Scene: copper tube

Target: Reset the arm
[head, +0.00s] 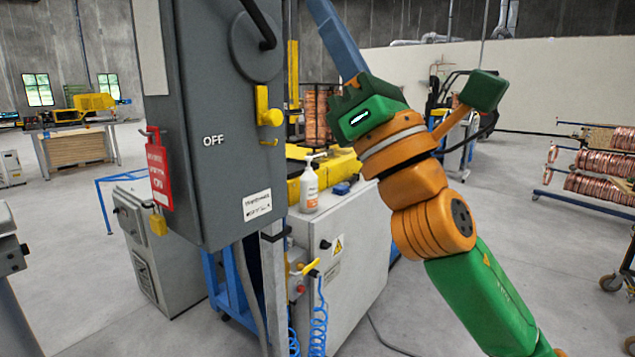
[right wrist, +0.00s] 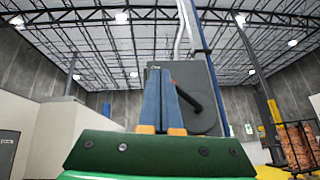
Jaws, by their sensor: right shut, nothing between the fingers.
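My right arm rises from the lower right of the head view, with green and orange links. My right gripper (head: 338,38) points up and slightly left, and its blue fingers run to the top edge of the picture. In the right wrist view the blue fingers of the right gripper (right wrist: 164,78) lie together, shut and empty. Behind them is the grey switch box (right wrist: 203,85), which also shows in the head view (head: 215,180), marked OFF, with a black handle. The fingers appear apart from the box, to its right. My left gripper is not in view.
A red tag (head: 158,175) and a yellow padlock (head: 157,224) hang on the box's left side. A white cabinet (head: 345,270) with a pump bottle (head: 309,188) stands behind. Copper coils (head: 600,188) sit on a rack at right. Open floor (head: 560,270) lies right of the arm.

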